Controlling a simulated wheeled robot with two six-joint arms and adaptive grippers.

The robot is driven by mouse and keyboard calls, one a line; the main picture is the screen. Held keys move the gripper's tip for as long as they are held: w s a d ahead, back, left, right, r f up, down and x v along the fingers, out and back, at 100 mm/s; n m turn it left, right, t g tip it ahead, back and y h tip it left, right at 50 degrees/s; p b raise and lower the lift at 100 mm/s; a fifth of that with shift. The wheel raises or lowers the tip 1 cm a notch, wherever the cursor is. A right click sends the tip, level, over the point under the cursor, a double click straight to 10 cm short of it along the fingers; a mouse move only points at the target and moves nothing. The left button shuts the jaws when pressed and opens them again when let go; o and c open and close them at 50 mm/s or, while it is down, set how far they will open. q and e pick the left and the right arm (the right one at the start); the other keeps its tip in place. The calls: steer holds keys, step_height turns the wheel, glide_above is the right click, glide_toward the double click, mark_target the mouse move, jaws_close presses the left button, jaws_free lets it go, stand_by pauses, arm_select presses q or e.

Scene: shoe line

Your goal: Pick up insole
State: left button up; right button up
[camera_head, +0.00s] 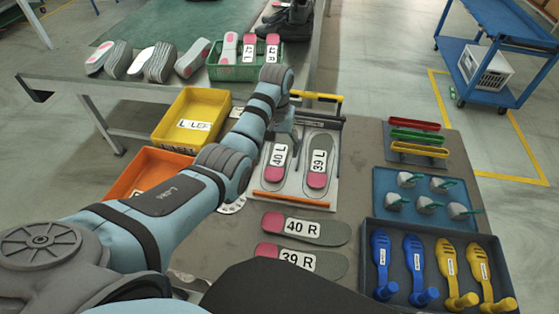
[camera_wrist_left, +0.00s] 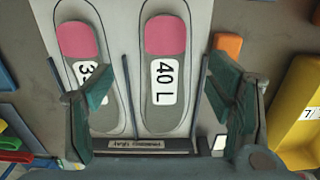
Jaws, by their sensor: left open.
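Two grey insoles with pink heels, 40 L (camera_head: 277,160) and 39 L (camera_head: 319,163), lie side by side on a pale board (camera_head: 298,190). Both show in the left wrist view, 40 L (camera_wrist_left: 165,117) near the middle and 39 L (camera_wrist_left: 84,42) at left. Two more insoles, 40 R (camera_head: 330,231) and 39 R (camera_head: 331,264), lie on the table in front of the board. My left gripper (camera_head: 286,130) is at the board's far end, by 40 L. In the wrist view its fingers (camera_wrist_left: 160,108) are apart, with 40 L between them and nothing held. My right gripper is out of view.
Left of the board are a yellow bin (camera_head: 180,145) and an orange bin (camera_head: 130,188). At right are a blue tray (camera_head: 385,205), a dark tray (camera_head: 373,237) of blue and yellow tools, and coloured bars (camera_head: 419,137).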

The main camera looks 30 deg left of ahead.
mark_target(275, 169)
arm_select(q)
step_height(275, 169, down, 4)
steer(key=shift+s+a+r+b, duration=0.1)
steer(key=shift+a+r+b, duration=0.1)
steer(key=shift+b, duration=0.15)
steer(key=f, duration=0.2)
steer(key=f+b, duration=0.2)
steer(key=f, duration=0.1)
steer(key=shift+w+a+f, duration=0.25)
steer(key=shift+w+f, duration=0.1)
steer(key=shift+s+r, duration=0.1)
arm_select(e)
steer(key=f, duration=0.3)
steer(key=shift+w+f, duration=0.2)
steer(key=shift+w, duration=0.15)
arm_select(q)
steer(key=shift+c, duration=0.8)
steer(key=c, duration=1)
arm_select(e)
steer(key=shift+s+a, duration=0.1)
